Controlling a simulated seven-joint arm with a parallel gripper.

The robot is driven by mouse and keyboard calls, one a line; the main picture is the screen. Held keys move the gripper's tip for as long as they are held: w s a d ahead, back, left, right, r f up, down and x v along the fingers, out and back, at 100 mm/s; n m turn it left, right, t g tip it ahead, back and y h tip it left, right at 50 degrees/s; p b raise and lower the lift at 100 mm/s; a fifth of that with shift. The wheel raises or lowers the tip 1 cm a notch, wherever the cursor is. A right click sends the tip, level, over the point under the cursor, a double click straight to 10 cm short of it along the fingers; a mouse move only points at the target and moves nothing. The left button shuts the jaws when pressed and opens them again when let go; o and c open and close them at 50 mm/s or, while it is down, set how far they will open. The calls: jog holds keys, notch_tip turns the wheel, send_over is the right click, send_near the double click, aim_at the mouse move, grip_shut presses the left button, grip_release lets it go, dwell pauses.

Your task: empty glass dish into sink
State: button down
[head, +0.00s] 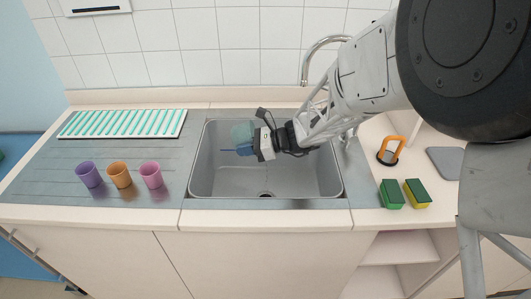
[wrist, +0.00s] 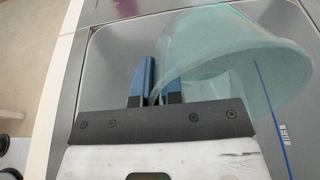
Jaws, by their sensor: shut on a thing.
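A translucent pale teal glass dish (head: 241,132) is held above the sink basin (head: 215,180). It is large in the wrist view (wrist: 225,45), tilted, with the near part of its wall between my fingers. My gripper (head: 246,148) reaches in from the right over the sink. Its blue fingers (wrist: 158,82) are shut on the dish's edge in the wrist view. I cannot tell whether the dish holds any liquid. The sink drain (head: 265,194) is near the basin's front wall.
Purple (head: 89,175), orange (head: 120,175) and pink (head: 151,175) cups stand left of the sink, before a striped rack (head: 123,123). The faucet (head: 318,48) rises behind. Two sponges (head: 391,194) lie on the right counter. A thin blue line (wrist: 272,115) shows beside the dish.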

aim_at(252, 141)
jog(key=shift+d+r+y, duration=0.15)
jog(key=shift+d+y, duration=0.15)
jog(key=shift+d+r+y, duration=0.1)
jog(key=shift+d+y, duration=0.3)
jog(key=shift+d, duration=0.05)
jog(key=shift+d+r+y, duration=0.2)
jog(key=shift+y, duration=0.3)
jog(key=shift+r, duration=0.1)
jog(key=shift+d+y, duration=0.1)
jog(key=shift+y, duration=0.2)
jog(key=shift+w+d+r+y, duration=0.15)
jog(key=shift+d+y, duration=0.15)
jog(key=shift+y, duration=0.25)
jog(key=shift+s+d+r+y, duration=0.15)
jog(key=shift+d+y, duration=0.1)
jog(key=shift+y, duration=0.3)
jog(key=shift+a+h, duration=0.3)
jog(key=shift+h, duration=0.3)
jog(key=h, duration=0.1)
jog(key=a+f+h, duration=0.1)
jog(key=shift+a+h, duration=0.15)
jog(key=shift+h, duration=0.25)
jog(key=shift+a+f+h, duration=0.15)
jog(key=shift+a+h, duration=0.1)
jog(key=shift+h, duration=0.05)
